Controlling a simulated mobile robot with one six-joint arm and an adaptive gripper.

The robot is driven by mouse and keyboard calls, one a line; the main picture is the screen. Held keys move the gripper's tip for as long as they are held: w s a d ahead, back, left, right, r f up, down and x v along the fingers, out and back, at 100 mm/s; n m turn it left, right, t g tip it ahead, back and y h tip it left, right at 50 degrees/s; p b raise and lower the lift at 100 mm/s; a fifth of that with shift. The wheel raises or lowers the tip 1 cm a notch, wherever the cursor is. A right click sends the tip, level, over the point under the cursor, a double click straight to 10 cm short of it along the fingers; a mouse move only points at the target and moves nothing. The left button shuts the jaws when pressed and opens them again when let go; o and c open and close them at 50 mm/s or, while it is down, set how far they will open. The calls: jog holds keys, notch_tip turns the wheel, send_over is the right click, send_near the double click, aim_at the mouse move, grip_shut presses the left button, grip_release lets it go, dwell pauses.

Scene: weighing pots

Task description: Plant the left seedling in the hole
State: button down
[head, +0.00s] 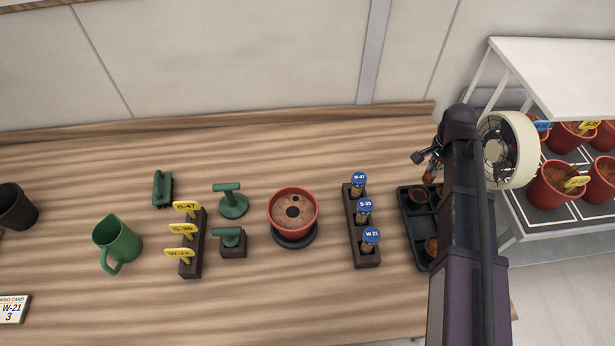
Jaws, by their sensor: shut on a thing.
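A red pot (271,219) of brown soil, with a dark round hole (292,211) in its middle, stands on a black round base (294,241). A black seedling tray (408,232) lies to its right, partly hidden by my arm. My gripper (431,168) is at the tray's far end, shut on a small orange-brown thing, seemingly a seedling's plug (430,177). My arm hides much of this; leaves cannot be made out.
A rack of blue-capped vials (366,253) stands between pot and tray. Left of the pot are green tools (232,204), yellow labels in a block (187,208), a brush (162,188) and a green jug (118,243). A shelf with red pots (556,188) stands right.

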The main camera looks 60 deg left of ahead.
notch_tip(320, 180, up, 12)
jog(key=p, duration=1.1)
jog(key=shift+r, duration=0.15)
